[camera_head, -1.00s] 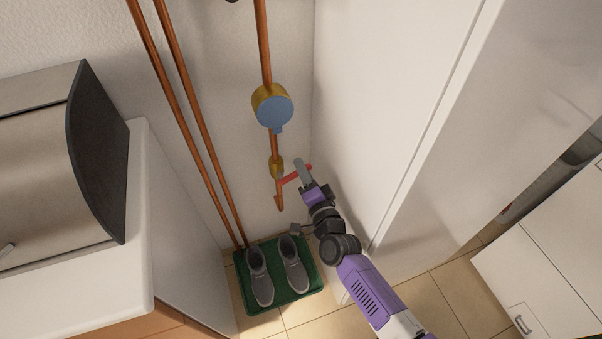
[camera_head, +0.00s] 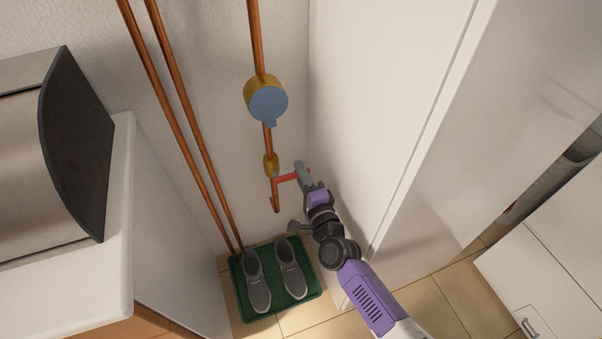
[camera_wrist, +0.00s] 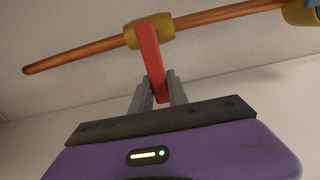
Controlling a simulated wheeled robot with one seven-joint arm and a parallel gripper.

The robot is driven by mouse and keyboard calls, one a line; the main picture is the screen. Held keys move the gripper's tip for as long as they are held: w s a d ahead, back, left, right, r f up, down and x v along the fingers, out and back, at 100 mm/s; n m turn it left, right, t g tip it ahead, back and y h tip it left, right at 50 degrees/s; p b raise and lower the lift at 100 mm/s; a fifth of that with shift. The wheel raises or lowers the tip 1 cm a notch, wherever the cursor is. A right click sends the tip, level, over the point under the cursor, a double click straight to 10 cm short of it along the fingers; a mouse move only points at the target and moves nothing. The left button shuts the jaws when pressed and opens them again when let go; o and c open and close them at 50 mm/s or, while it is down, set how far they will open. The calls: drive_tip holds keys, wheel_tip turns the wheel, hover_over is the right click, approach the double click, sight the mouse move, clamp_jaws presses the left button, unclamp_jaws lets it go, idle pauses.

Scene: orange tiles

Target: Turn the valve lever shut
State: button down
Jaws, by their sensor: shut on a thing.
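The red valve lever (camera_head: 287,178) sticks out to the right from a brass valve body (camera_head: 271,163) low on a copper pipe. The lever lies across the pipe in the head view. My gripper (camera_head: 302,174) is shut on the lever's outer end. In the wrist view the lever (camera_wrist: 151,58) runs from the brass body (camera_wrist: 151,31) down between the two grey fingers (camera_wrist: 159,92), which hide part of its end.
A round meter with a blue face (camera_head: 268,103) sits on the same pipe above the valve. Two more copper pipes (camera_head: 186,129) run to the left. A white panel (camera_head: 378,100) stands close on the right. Grey shoes (camera_head: 256,281) stand on a green mat (camera_head: 312,283) below.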

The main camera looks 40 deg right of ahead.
drive_tip(key=shift+f, duration=0.1)
drive_tip(key=c, duration=1.3)
unclamp_jaws()
drive_tip(key=v, duration=0.7)
drive_tip(key=shift+s+a, duration=0.15)
drive_tip(key=shift+s, duration=0.25)
